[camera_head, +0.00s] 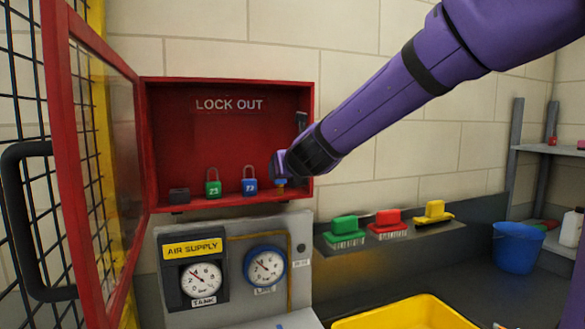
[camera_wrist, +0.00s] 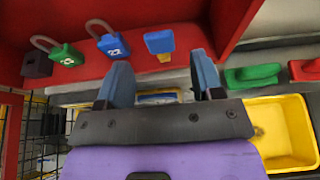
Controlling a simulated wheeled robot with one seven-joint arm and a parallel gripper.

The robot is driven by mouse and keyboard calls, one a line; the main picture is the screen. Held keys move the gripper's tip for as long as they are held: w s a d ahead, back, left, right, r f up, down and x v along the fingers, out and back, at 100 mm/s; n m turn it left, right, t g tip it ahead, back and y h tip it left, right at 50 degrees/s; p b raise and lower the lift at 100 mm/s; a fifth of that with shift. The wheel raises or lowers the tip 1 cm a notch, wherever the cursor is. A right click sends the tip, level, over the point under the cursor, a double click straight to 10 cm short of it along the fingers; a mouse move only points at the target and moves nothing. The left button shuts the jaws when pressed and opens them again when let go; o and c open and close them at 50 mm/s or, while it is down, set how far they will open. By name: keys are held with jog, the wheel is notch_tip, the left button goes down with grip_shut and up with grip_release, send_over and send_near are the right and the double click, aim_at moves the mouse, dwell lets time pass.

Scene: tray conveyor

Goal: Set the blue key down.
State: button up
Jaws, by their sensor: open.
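The blue key (camera_wrist: 160,42) has a flat blue head and a short brass end. In the wrist view it is in the red lock-out cabinet, beyond and between my fingertips, with a gap to each finger. In the head view only a small blue and brass part (camera_head: 281,183) shows below my gripper (camera_head: 279,166); the rest is hidden. My gripper is open and empty in the wrist view (camera_wrist: 160,62), at the right end of the cabinet. I cannot tell if the key stands on the cabinet floor or leans on something.
The red cabinet (camera_head: 228,82) holds a green padlock (camera_head: 213,188), a blue padlock (camera_head: 249,187) and a dark block (camera_head: 179,195). Its door (camera_head: 72,150) stands open at left. Gauges sit below. Brushes lie on a ledge at right, above a yellow tray (camera_head: 400,314).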

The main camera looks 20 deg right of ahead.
jog(key=s+a+r+n+g+y, duration=0.1)
jog(key=s+r+n+y, duration=0.1)
jog(key=s+n, duration=0.9)
jog(key=s+d+f+n+g, duration=0.2)
jog(key=s+f+n, duration=0.1)
jog(key=s+n, duration=0.4)
jog(key=s+d+f+n+g+h, duration=0.1)
jog(key=s+d+f+n+g, duration=0.2)
jog(key=s+n, duration=0.5)
jog(key=s+d+f+n+g+h, duration=0.1)
jog(key=s+d+f+n+g, duration=0.1)
jog(key=s+n, duration=0.6)
jog(key=shift+d+f+n, duration=0.6)
jog(key=shift+n, duration=0.4)
